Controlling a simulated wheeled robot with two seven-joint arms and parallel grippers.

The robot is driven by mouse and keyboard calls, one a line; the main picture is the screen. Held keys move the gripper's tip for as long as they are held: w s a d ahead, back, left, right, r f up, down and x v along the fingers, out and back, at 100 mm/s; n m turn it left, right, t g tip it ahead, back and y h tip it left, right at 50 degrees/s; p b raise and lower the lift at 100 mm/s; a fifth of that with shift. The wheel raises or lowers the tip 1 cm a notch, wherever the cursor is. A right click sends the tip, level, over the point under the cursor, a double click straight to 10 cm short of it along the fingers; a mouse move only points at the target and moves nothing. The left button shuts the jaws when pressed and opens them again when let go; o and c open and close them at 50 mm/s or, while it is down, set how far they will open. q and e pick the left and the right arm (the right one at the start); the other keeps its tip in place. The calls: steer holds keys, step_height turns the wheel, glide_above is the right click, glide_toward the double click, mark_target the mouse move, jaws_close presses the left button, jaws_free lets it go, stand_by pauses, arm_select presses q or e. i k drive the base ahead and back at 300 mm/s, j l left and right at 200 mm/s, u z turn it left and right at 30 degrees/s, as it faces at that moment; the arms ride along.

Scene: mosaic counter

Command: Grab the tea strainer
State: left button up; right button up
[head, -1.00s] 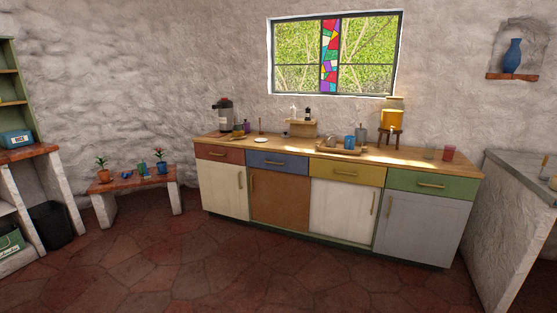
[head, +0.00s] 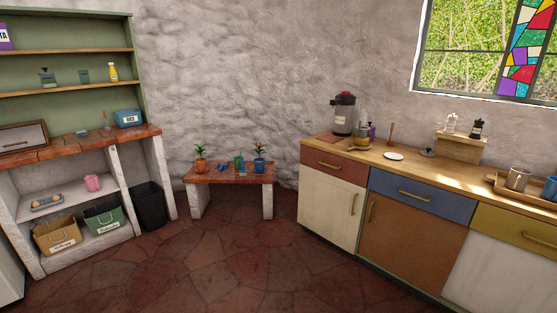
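I cannot pick out a tea strainer for certain. A small dark item (head: 427,152) lies on the wooden counter (head: 462,172), right of a white saucer (head: 394,156), but it is too small to tell what it is. A kettle-like dispenser (head: 343,114) with a dark top stands at the counter's left end. Neither of my grippers is in view.
A low bench (head: 232,174) with potted plants stands against the back wall. A shelf unit (head: 90,138) is at left, with a black bin (head: 148,205) beside it. A wooden tray (head: 493,181) with mugs sits at the counter's right. The tiled floor (head: 215,265) between is clear.

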mark_target(360, 127)
steer(key=i+z, duration=0.1)
steer(key=i, duration=0.45)
steer(key=i+j+z, duration=0.1)
steer(key=i, duration=0.4)
steer(key=i+j+z, duration=0.1)
steer(key=i, duration=0.45)
steer(key=j, duration=0.1)
